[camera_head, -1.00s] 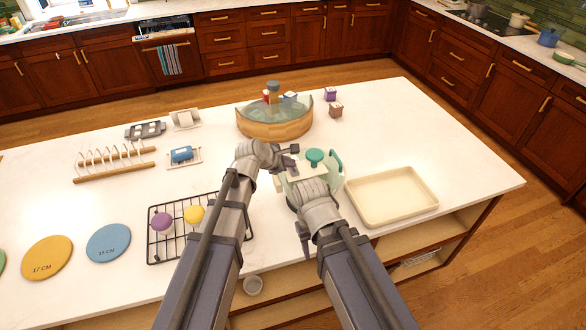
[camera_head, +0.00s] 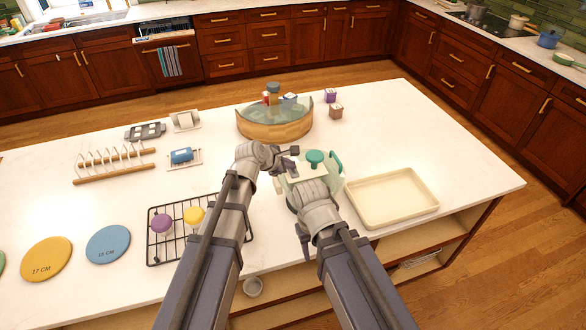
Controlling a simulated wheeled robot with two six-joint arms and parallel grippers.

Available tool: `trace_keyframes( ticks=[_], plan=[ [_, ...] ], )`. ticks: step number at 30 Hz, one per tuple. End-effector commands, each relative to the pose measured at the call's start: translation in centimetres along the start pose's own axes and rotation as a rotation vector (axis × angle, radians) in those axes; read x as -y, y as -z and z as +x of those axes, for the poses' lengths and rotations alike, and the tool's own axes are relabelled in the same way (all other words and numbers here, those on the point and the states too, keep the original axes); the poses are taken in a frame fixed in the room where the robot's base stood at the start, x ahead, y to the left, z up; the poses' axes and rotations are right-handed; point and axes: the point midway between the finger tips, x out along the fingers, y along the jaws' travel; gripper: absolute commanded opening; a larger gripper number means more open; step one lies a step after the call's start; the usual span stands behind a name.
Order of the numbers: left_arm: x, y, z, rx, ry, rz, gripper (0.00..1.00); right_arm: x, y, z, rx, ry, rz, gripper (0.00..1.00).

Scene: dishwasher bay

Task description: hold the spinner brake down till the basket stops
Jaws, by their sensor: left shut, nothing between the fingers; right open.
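The salad spinner (camera_head: 336,181) stands near the island's front edge, with a pale lid and a green knob (camera_head: 315,157) on top. My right arm covers much of its front, so the basket inside and the brake cannot be made out. My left gripper (camera_head: 291,158) is shut and empty, at the lid's upper left, close to the knob; whether it touches the lid or the brake I cannot tell. My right gripper (camera_head: 304,239) is open, low at the spinner's front left; most of it is hidden behind its own wrist.
A cream tray (camera_head: 392,195) lies right of the spinner. A wire rack (camera_head: 174,246) with a purple and a yellow knobbed piece lies left of my arms. A round wooden container (camera_head: 275,121) stands behind. The counter's right end is clear.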

Motion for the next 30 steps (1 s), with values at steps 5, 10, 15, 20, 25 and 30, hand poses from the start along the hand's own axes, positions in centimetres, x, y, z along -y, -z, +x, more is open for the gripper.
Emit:
trace_keyframes(
  ticks=[5,10,15,20,25,30],
  plan=[
    [-0.6,-0.6,-0.9,0.000,0.000,0.000,0.00,-0.1,-0.1,-1.2,0.000,0.000,0.000,0.50],
    [-0.7,-0.7,-1.0,0.000,0.000,0.000,0.00,-0.1,-0.1,-1.4,0.000,0.000,0.000,0.50],
    [-0.7,-0.7,-0.9,0.000,0.000,0.000,0.00,-0.1,-0.1,-1.4,0.000,0.000,0.000,0.50],
    [-0.9,-0.9,-1.2,0.000,0.000,0.000,0.00,-0.2,-0.1,-1.7,0.000,0.000,0.000,0.50],
    [-1.6,-1.6,-2.2,0.000,0.000,0.000,0.00,-0.3,-0.2,-3.1,0.000,0.000,0.000,0.50],
    [-2.5,-2.5,-3.4,0.000,0.000,0.000,0.00,-0.5,-0.3,-4.8,0.000,0.000,0.000,0.50]
  ],
)
